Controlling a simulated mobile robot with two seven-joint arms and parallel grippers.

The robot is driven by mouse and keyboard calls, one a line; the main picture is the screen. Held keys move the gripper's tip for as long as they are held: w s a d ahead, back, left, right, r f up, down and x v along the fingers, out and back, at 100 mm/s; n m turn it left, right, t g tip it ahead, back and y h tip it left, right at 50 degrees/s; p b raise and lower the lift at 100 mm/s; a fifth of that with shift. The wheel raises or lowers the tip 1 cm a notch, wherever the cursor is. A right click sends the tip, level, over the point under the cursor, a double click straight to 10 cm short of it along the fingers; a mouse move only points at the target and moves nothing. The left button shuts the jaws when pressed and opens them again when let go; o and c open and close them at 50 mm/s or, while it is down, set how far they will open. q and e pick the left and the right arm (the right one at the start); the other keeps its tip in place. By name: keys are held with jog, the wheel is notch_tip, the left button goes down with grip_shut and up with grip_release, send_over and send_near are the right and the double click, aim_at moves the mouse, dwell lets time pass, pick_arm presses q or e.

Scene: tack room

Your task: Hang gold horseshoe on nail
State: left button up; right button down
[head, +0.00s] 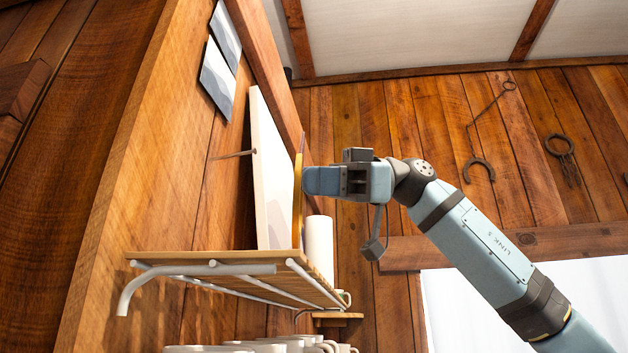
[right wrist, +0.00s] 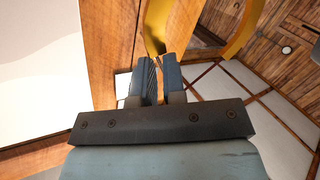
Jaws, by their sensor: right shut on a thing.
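The gold horseshoe (head: 297,205) shows nearly edge-on in the head view, as a thin upright strip beside the white board. My right gripper (head: 307,180) reaches in from the right and is shut on it. In the right wrist view, the curved gold horseshoe (right wrist: 156,28) lies at the fingertips (right wrist: 162,60), and another part of it arcs off to the upper right. The nail (head: 232,155) sticks out of the wooden wall, left of the horseshoe and apart from it. My left gripper is in neither view.
A white board (head: 268,170) stands on the slatted shelf (head: 205,257), between the nail and the horseshoe in the picture. A white cylinder (head: 319,245) stands on the shelf's far end. Several mugs (head: 290,343) are below. A dark horseshoe (head: 479,170) hangs on the back wall.

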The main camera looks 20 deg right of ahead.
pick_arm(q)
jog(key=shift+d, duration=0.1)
pick_arm(e)
jog(key=shift+w+a, duration=0.1)
jog(key=shift+a, duration=0.05)
jog(key=shift+w+a, duration=0.45)
jog(key=shift+a, duration=0.3)
jog(key=shift+w+a+f, duration=0.15)
jog(key=shift+w+a, duration=0.65)
jog(key=shift+a, duration=0.3)
jog(key=shift+w+a+f, duration=0.15)
jog(key=shift+w+a, duration=0.6)
jog(key=shift+a, duration=0.35)
jog(key=shift+w+a+f, duration=0.35)
jog(key=shift+a, duration=0.25)
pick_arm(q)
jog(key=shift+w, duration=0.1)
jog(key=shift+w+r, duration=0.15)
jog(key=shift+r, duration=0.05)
